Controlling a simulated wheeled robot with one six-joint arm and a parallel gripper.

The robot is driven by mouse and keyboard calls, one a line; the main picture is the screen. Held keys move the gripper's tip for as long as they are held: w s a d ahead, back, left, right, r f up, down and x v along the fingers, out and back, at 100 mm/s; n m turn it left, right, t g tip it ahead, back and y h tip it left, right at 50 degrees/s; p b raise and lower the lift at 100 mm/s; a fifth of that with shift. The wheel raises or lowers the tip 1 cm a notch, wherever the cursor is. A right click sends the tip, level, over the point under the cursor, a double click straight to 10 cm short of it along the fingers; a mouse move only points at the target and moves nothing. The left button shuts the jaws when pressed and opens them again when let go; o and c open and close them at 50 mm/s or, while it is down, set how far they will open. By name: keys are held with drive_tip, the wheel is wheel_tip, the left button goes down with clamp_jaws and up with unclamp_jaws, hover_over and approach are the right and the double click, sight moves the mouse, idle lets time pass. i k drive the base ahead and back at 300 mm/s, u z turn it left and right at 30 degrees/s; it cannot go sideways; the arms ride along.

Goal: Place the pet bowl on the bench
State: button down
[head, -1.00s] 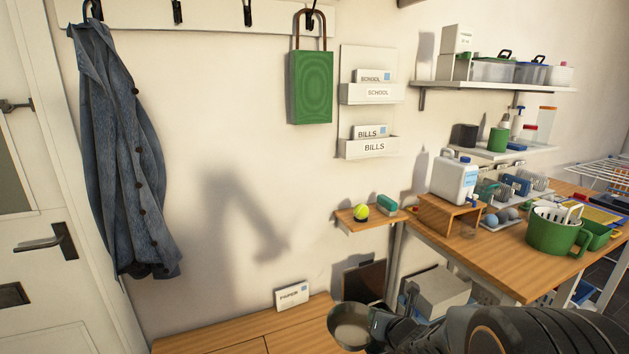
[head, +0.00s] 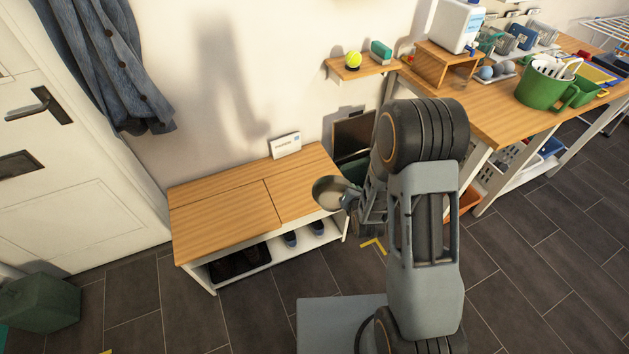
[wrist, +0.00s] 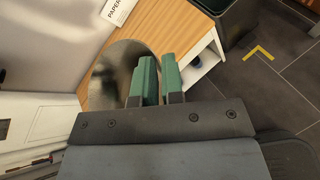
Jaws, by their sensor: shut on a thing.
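The pet bowl (head: 329,194) is a round, shiny metal dish. My gripper (head: 351,196) is shut on its right edge. In the head view the bowl appears over the right end of the wooden bench (head: 225,214); its height above the top is hard to tell. In the wrist view the bowl (wrist: 108,72) lies left of and under my green fingers (wrist: 157,78), with the bench top (wrist: 172,28) behind it. The fingers hide part of its rim.
A small white paper sign (head: 285,145) stands at the bench's back edge. Shoes (head: 290,239) sit on the shelf below. A dark bin (head: 355,140) stands beyond the bench's right end. The left and middle bench top is clear. A workbench (head: 490,110) stands at right.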

sight(308, 186)
drive_tip(key=u, duration=0.45)
drive_tip(key=k, duration=0.55)
drive_tip(key=u, duration=1.05)
drive_tip(key=i, duration=0.75)
drive_tip(key=z, duration=0.65)
drive_tip(key=i, duration=0.85)
drive_tip(key=z, duration=0.85)
